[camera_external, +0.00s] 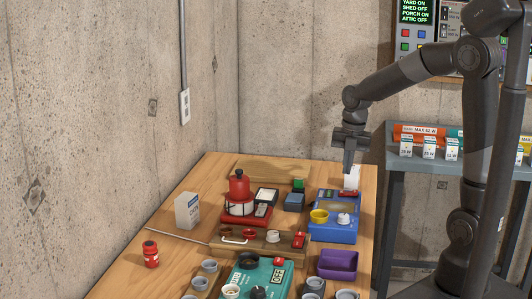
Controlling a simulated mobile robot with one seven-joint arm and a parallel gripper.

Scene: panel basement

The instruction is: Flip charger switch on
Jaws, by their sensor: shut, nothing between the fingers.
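My gripper (348,170) points down over the far right part of the wooden table, with its fingers together and nothing seen between them. It is close to a small white box (352,180) behind the blue unit (335,231); I cannot tell whether they touch. The blue unit holds a yellow bowl and has a red part at its back edge. A teal unit (251,279) with an OFF label and dark knobs stands at the front. I cannot tell which item is the charger, and no charger switch can be made out for certain.
A grey bench (396,162) with labelled boxes stands at right. The table's left front is mostly clear.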

